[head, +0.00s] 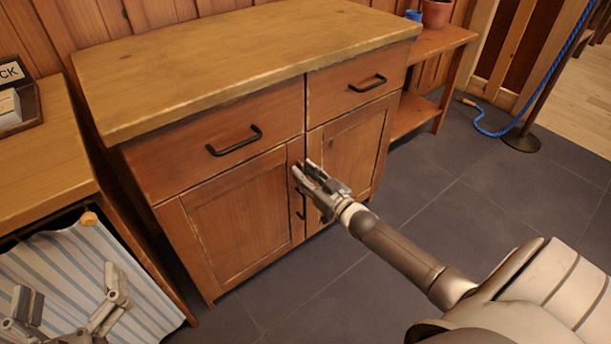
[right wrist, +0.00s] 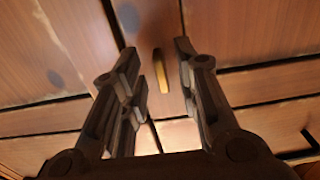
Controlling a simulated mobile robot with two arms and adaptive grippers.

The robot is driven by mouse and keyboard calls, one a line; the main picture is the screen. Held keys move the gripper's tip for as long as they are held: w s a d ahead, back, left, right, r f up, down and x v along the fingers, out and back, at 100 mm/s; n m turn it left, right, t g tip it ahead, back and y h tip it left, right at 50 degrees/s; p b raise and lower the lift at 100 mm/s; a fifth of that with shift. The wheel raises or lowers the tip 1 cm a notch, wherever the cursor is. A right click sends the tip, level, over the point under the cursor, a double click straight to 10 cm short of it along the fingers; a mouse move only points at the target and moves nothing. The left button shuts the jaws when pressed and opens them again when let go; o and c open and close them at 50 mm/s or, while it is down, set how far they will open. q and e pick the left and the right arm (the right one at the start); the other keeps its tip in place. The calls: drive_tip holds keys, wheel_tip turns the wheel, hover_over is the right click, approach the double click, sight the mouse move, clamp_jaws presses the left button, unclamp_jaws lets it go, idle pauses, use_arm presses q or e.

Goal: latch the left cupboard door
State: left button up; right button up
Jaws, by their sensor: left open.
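The left cupboard door (head: 235,215) is a framed wooden panel under the left drawer and looks closed, its edge beside the right door (head: 345,150). My right gripper (head: 308,169) is at the top of the seam between the doors, its fingers pointing at the wood. In the right wrist view my right gripper (right wrist: 157,52) is open. A small upright latch piece (right wrist: 160,72) with a bright yellowish side shows between its fingers, not gripped; contact is unclear. In the head view the gripper hides this piece. My left gripper (head: 68,290) is open and empty at the lower left.
Dark door handles (head: 300,208) show partly below my right gripper. The drawers have dark handles (head: 235,141). A side bench (head: 60,160) with a striped curtain (head: 95,255) stands at left. A low shelf (head: 440,42) stands at right.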

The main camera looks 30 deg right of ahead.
use_arm(q)
drive_tip(key=shift+r, duration=0.2)
use_arm(e)
drive_tip(key=shift+w, duration=0.15)
clamp_jaws()
use_arm(q)
drive_tip(key=shift+f, duration=0.1)
